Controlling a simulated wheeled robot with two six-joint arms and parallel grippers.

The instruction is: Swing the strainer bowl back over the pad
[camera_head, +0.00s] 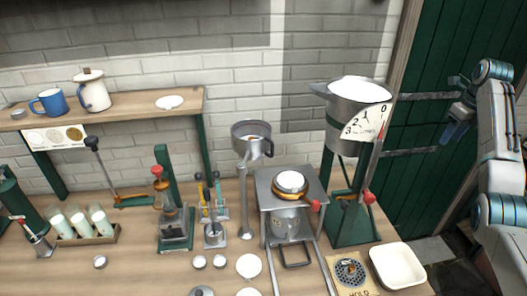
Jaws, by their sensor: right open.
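A grey metal bowl (252,134) with a dark side handle sits on top of a slim upright post at the middle of the bench; it looks like the strainer bowl. Its inside is only partly visible. A tan pad (333,264) marked HOLD, with a dark round perforated disc on it, lies near the front edge at the right. The bowl is not above this pad, and I cannot tell for sure that this is the pad meant. My right gripper (451,134) is open and empty, in front of the green door, far right of the bowl. My left gripper is out of view.
A dial scale (358,110) on a green stand and a metal burner stand (290,184) stand between the bowl and my right gripper. A white tray (398,266) lies right of the pad. A wooden shelf (130,108) with mugs hangs at back left. Small dishes crowd the front.

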